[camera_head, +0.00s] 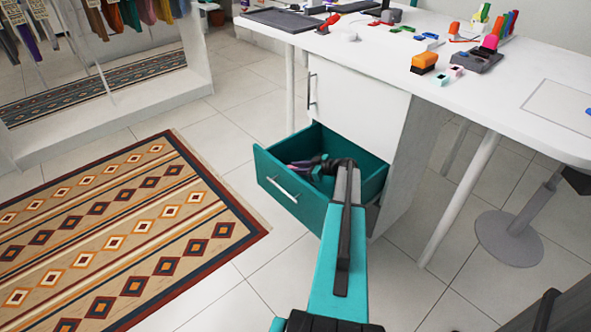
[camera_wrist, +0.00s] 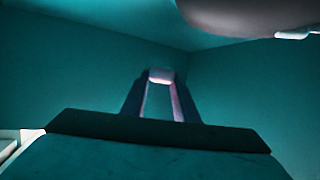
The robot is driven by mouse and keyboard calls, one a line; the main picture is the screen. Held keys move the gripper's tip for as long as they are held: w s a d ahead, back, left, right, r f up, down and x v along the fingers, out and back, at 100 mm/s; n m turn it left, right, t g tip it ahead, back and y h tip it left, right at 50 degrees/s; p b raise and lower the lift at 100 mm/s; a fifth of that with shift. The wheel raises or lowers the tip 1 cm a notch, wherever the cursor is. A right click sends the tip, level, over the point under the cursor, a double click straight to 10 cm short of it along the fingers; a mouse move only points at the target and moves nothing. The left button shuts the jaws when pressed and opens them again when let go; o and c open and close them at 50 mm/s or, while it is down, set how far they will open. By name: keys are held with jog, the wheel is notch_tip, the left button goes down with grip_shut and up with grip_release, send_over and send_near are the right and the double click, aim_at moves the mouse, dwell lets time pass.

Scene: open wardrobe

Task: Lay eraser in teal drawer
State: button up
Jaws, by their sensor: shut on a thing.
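The teal drawer (camera_head: 284,190) is pulled open under the white desk. My gripper (camera_head: 300,166) is down inside the drawer, below its rim. In the wrist view my gripper (camera_wrist: 160,84) is shut on a small pale thing, white with pinkish sides, which I take to be the eraser (camera_wrist: 160,75). Teal drawer walls surround it there. The eraser cannot be made out in the head view. I cannot tell whether it touches the drawer floor.
A dark rounded shape (camera_wrist: 250,15) fills the wrist view's upper right. The white desk (camera_head: 480,90) above carries an orange-and-black item (camera_head: 424,63) and several small objects. A patterned rug (camera_head: 120,230) lies left of the drawer. Tiled floor between is clear.

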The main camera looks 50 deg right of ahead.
jog(key=shift+f, duration=0.3)
jog(key=o, duration=1)
jog(key=shift+s+a+f, duration=0.1)
jog(key=shift+o, duration=0.2)
jog(key=shift+r+p, duration=0.3)
jog(key=shift+p, duration=0.3)
jog(key=shift+r+p, duration=0.4)
jog(key=shift+p, duration=0.25)
jog(key=v, duration=1.2)
jog(key=shift+r, duration=0.2)
notch_tip(320, 180, up, 22)
jog(key=p, duration=2.2)
jog(key=shift+f, duration=0.15)
